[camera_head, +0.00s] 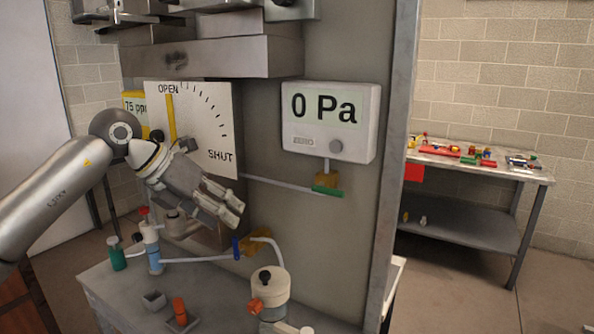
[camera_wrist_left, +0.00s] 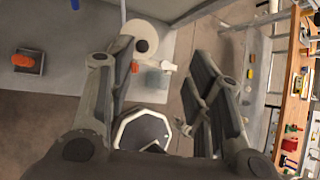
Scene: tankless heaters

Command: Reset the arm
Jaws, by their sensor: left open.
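My left arm comes in from the left in the head view. Its gripper (camera_head: 232,208) is open and empty, in front of the heater panel and below the white OPEN/SHUT dial (camera_head: 205,125). In the left wrist view the two fingers of the left gripper (camera_wrist_left: 160,85) stand apart with nothing between them in their grasp. Beyond them lie a round cream-coloured part (camera_wrist_left: 145,38) and the floor. My right gripper is not in view.
A gauge reading 0 Pa (camera_head: 330,120) hangs on the grey panel. A table (camera_head: 530,176) with small coloured parts stands at right.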

